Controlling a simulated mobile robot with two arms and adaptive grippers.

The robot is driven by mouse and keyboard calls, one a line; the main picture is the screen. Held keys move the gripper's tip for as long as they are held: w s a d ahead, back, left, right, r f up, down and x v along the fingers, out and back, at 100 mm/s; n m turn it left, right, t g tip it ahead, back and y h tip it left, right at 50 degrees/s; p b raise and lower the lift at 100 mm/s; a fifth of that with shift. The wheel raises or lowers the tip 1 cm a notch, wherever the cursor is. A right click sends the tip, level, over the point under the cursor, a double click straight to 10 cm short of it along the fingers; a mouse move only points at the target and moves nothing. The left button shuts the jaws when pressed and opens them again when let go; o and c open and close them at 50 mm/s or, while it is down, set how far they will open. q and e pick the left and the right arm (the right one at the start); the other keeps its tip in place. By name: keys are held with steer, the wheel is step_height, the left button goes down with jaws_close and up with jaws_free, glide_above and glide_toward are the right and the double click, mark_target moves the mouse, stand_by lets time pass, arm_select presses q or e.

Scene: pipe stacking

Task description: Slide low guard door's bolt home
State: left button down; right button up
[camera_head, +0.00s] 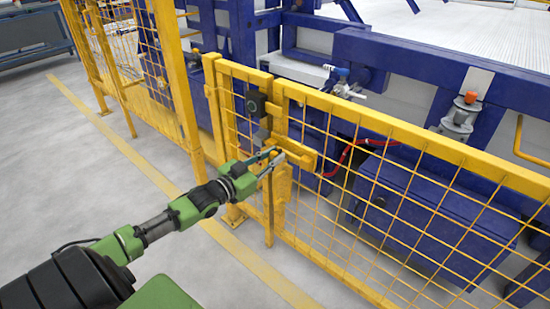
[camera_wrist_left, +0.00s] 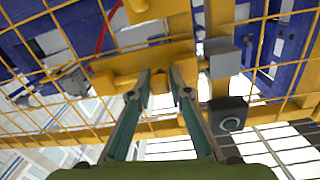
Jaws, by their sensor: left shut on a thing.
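The low guard door (camera_head: 400,205) is a yellow mesh panel at the right of the head view. Near its upper left corner is a yellow bolt (camera_head: 302,157), which also shows across the wrist view (camera_wrist_left: 122,70). My left gripper (camera_head: 272,158) is at the bolt, its arm reaching in from the lower left. In the wrist view its two fingers (camera_wrist_left: 160,82) are closed on a yellow part of the bolt, largely hidden between the fingertips. Whether the bolt's end sits in a keeper cannot be told. My right gripper is not in view.
A black box with a round face (camera_head: 255,103) and a grey block (camera_wrist_left: 222,58) are beside the bolt. A yellow post (camera_head: 178,80) stands to the left. Blue machinery (camera_head: 440,85) and a red cable (camera_head: 345,155) lie behind the mesh. Floor in front is clear.

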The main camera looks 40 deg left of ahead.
arm_select(q)
steer(key=c, duration=2.1)
jaws_free()
steer(key=shift+a, duration=0.25)
steer(key=shift+c, duration=0.2)
steer(key=s+a, duration=0.1)
steer(key=s, duration=1.1)
steer(key=shift+a, duration=0.15)
